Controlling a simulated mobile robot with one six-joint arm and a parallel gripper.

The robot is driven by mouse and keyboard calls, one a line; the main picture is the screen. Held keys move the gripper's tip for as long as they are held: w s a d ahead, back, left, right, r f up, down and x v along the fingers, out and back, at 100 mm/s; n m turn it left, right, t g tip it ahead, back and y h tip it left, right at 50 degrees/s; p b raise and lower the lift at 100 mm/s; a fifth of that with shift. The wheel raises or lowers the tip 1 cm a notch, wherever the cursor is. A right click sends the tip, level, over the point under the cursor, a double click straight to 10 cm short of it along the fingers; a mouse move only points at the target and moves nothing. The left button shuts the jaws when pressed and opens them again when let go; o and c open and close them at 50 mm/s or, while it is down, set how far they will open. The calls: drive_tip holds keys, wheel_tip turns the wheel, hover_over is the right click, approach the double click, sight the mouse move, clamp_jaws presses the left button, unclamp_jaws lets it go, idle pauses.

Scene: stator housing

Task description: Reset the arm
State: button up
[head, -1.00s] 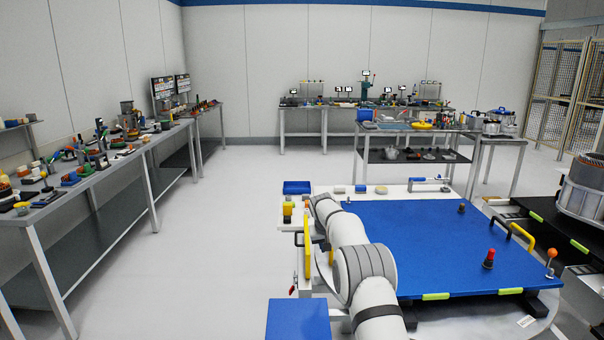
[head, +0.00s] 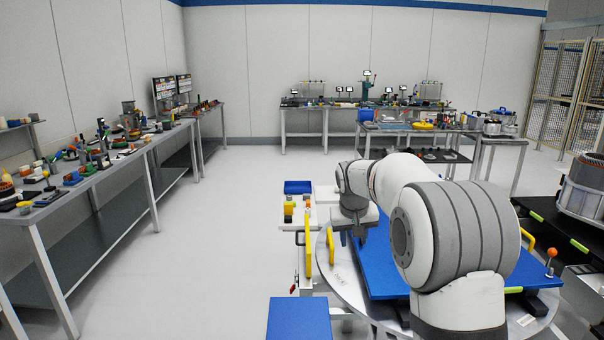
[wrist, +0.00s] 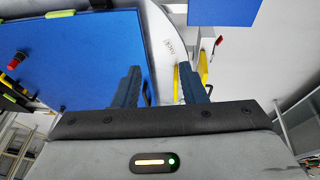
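My gripper (wrist: 160,78) shows in the wrist view with its two blue fingers apart and nothing between them. It hangs over the left edge of the blue board (wrist: 92,55). In the head view my arm is raised and bent across the board, with the gripper end (head: 354,237) pointing down near the board's left side. The arm hides most of the board in the head view.
A yellow handle (head: 308,245) stands at the left of the round plate (head: 345,284). An orange-topped knob (head: 551,253) is at the right. A stator housing (head: 585,190) stands far right. Long workbenches line the left wall; the floor between is clear.

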drive_tip(key=s+d+r, duration=0.1)
drive_tip(key=s, duration=1)
drive_tip(key=s+d+r, duration=0.1)
drive_tip(key=s+r, duration=0.1)
drive_tip(key=s, duration=0.8)
drive_tip(key=s+f, duration=0.3)
drive_tip(key=s, duration=0.5)
drive_tip(key=s+f+g+y, duration=0.1)
drive_tip(key=s+f, duration=0.1)
drive_tip(key=s, duration=0.6)
drive_tip(key=shift+s+a+f, duration=0.15)
drive_tip(key=shift+s+f, duration=0.05)
drive_tip(key=shift+f, duration=0.2)
